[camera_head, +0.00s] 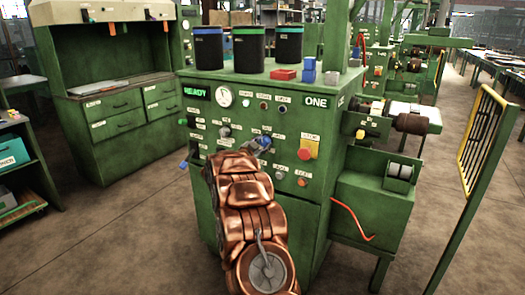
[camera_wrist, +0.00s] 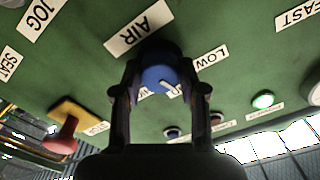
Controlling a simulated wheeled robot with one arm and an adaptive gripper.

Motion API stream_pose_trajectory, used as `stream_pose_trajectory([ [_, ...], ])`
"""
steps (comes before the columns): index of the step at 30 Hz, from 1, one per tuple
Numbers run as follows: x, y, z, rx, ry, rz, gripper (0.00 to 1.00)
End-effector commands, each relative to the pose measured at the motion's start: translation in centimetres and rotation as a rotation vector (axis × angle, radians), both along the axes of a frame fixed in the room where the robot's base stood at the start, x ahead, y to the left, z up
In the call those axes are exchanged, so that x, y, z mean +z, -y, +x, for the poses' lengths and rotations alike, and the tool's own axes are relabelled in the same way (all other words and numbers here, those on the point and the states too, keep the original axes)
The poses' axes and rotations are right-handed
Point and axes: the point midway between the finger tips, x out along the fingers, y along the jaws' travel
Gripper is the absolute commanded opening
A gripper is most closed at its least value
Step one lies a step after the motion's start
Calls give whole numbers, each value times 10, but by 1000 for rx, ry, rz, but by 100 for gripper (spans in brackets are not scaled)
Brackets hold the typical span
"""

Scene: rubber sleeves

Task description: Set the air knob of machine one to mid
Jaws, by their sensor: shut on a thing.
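Machine one (camera_head: 318,101) is a green cabinet with "READY" and "ONE" labels on its front panel. Its blue air knob (camera_wrist: 158,77) is in the middle of the wrist view, beside an "AIR" label (camera_wrist: 139,29). A white pointer mark on the knob points down and right in that view. A "LOW" label (camera_wrist: 212,57) lies to its right; another label just below the knob is mostly hidden. My gripper (camera_wrist: 160,86) has its two fingers on either side of the knob, shut on it. In the head view my gripper (camera_head: 254,146) is at the panel and largely covers the knob.
A red button on a yellow plate (camera_head: 309,149) sits right of my gripper, with other small knobs and lights around. A white gauge (camera_head: 223,97) is above. Three dark bins and small red and blue blocks stand on top. A yellow railing (camera_head: 481,135) is at right.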

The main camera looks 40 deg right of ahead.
Motion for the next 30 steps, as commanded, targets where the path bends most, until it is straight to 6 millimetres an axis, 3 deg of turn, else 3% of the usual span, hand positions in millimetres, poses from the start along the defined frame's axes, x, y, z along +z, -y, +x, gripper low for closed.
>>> stream_pose_trajectory([
  [12,-2,-1,0,1,246,75,7],
  [30,0,0,0,0,307,93,7],
])
